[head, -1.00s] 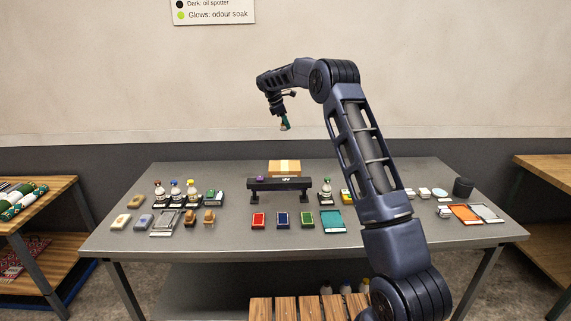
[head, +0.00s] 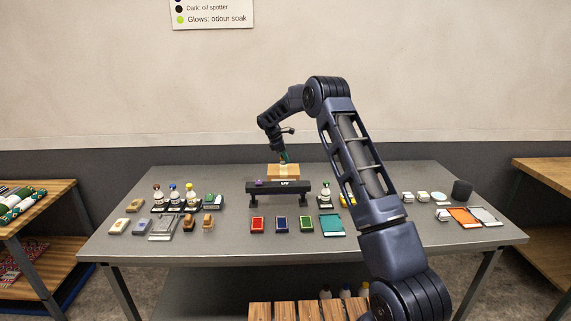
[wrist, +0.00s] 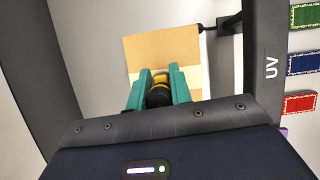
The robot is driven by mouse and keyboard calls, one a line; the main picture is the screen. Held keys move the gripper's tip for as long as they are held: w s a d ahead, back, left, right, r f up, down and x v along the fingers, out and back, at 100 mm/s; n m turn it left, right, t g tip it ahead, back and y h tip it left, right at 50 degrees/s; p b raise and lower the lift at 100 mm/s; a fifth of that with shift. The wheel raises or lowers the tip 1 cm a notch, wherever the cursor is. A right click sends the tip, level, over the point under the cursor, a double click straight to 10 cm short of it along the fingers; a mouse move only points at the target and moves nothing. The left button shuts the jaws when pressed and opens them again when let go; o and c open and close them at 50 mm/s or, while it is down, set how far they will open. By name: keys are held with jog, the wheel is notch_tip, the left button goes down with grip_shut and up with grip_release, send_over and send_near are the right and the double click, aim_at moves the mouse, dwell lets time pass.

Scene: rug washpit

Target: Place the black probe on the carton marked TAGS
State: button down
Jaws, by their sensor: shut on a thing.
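My gripper (head: 284,158) is shut on the black probe (wrist: 158,97), which shows between the teal fingers (wrist: 158,88) in the wrist view as a dark round body with a yellow band. The carton (head: 283,172) is a tan box with a pale strip, standing at the back middle of the table. It also shows in the wrist view (wrist: 152,50), beyond the fingertips. My gripper is over the carton, close to its top. I cannot tell whether the probe touches it. No TAGS marking is readable.
A black UV bar (head: 292,187) on legs stands just in front of the carton, and at the right in the wrist view (wrist: 266,70). Bottles (head: 174,192) stand at left. Coloured pads (head: 282,224) lie in front. A dark cup (head: 462,189) stands at right.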

jog(key=shift+f, duration=1.45)
jog(key=shift+f, duration=0.15)
jog(key=c, duration=1.3)
grip_release()
jog(key=shift+o, duration=0.2)
